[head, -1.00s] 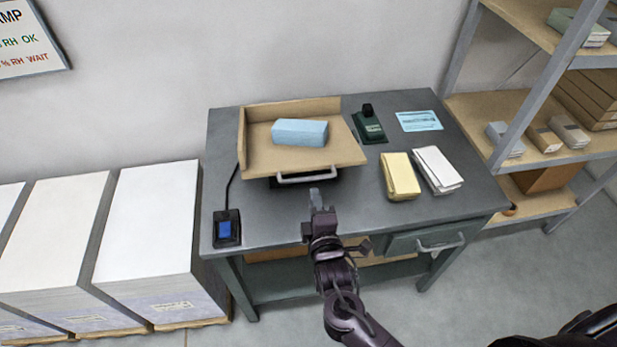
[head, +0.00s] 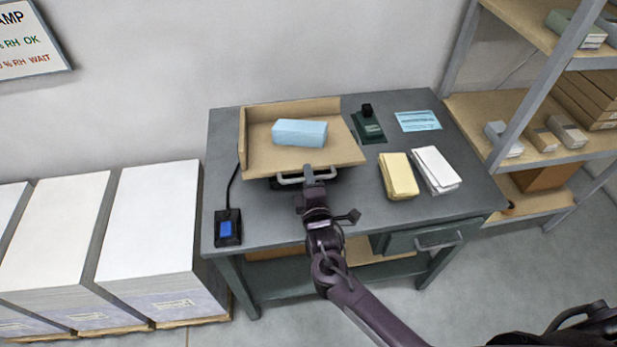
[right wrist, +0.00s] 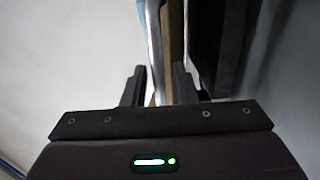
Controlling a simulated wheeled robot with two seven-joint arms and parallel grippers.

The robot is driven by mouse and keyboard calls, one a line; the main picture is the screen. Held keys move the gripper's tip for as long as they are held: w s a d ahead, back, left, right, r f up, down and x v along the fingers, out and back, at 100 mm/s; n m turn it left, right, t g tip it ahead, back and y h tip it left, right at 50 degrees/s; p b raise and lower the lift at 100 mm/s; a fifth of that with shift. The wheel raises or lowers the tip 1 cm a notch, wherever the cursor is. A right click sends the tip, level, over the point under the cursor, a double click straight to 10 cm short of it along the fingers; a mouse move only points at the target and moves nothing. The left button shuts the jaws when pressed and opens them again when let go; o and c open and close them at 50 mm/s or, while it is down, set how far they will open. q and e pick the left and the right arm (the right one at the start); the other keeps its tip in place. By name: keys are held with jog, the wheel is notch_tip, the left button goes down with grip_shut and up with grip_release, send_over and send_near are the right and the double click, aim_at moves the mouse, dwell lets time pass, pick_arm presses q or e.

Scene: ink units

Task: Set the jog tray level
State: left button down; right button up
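The jog tray (head: 258,158) is a tan board with raised walls at the left and back, standing on a dark base on the bench. Its exact tilt is hard to judge. A light blue paper block (head: 299,132) lies on it. A pale bar handle (head: 290,181) runs along its front edge. My right gripper (head: 309,173) is at the handle's right part. In the right wrist view its fingers (right wrist: 158,88) are apart, with the handle bar (right wrist: 154,35) and tray edge (right wrist: 173,40) ahead between them. Contact cannot be told. My left gripper is not in view.
On the bench (head: 345,218) are a blue-button switch (head: 227,229) with a cable, a dark green device (head: 369,125), a blue card (head: 418,121), and yellow (head: 399,176) and white (head: 436,169) packs. Tall paper stacks (head: 150,220) stand left; a shelf (head: 520,110) stands right.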

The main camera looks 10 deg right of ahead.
grip_shut()
jog(key=shift+t, duration=0.7)
jog(key=f+b, duration=0.2)
jog(key=s+f+b, duration=0.1)
jog(key=f+b, duration=0.1)
jog(key=b, duration=0.1)
jog(key=shift+f+b, duration=0.3)
jog(key=shift+f, duration=0.2)
jog(key=shift+c, duration=1.3)
grip_release()
jog(key=shift+o, duration=1.3)
